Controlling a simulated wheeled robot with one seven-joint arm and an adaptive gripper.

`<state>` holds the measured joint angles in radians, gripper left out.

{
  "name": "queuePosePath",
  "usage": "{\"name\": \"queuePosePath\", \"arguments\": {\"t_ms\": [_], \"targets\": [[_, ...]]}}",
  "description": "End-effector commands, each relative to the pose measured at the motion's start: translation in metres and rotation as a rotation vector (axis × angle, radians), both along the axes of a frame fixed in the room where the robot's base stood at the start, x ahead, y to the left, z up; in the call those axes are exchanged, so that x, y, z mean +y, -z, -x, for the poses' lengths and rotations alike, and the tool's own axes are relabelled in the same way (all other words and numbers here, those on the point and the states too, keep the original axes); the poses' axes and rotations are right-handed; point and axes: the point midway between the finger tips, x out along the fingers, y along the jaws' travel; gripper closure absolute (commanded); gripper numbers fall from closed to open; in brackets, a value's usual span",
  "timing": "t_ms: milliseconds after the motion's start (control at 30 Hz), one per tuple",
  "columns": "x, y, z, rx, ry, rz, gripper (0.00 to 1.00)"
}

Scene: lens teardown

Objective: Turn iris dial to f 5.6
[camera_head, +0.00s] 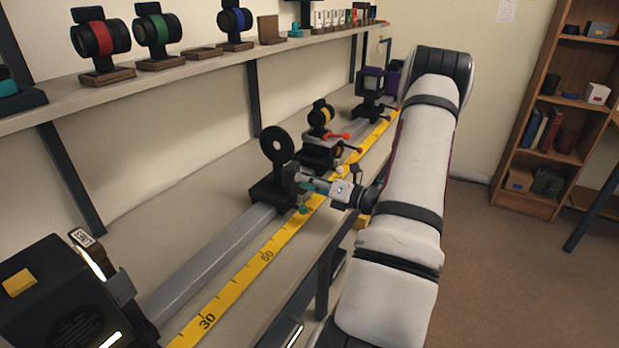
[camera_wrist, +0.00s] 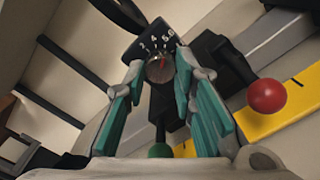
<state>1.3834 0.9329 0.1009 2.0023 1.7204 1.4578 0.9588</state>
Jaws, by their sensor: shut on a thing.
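The iris (camera_head: 276,146), a black disc with a central hole, stands upright on a black carrier on the rail. My gripper (camera_head: 308,182) is at the near side of its base. In the wrist view, the iris dial (camera_wrist: 160,70) is a small round knob with a red mark, below a dark plate (camera_wrist: 156,40) with an arc of white numerals. My gripper (camera_wrist: 162,78) has its teal fingers shut on the dial, one on each side. The red mark points up toward the numerals; I cannot tell exactly which one.
A red ball knob (camera_wrist: 267,96) and a green ball knob (camera_wrist: 159,150) are close to my fingers. A yellow scale (camera_head: 262,258) runs beside the grey rail (camera_head: 215,252). A shelf (camera_head: 190,66) of lenses is above.

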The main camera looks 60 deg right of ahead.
Motion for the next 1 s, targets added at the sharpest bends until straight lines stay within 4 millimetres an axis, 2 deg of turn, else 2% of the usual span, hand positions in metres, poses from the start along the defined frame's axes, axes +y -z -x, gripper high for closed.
{"name": "queuePosePath", "arguments": {"t_ms": [500,533,600,1000], "targets": [[-0.0002,0.0007,0.0000,0.002,0.001,-0.022,1.00],[-0.0002,0.0006,0.0000,0.002,0.001,-0.022,0.73],[-0.0002,0.0006,0.0000,0.002,0.001,-0.022,0.58],[-0.0011,0.0003,0.0045,0.002,0.002,-0.021,0.55]]}}
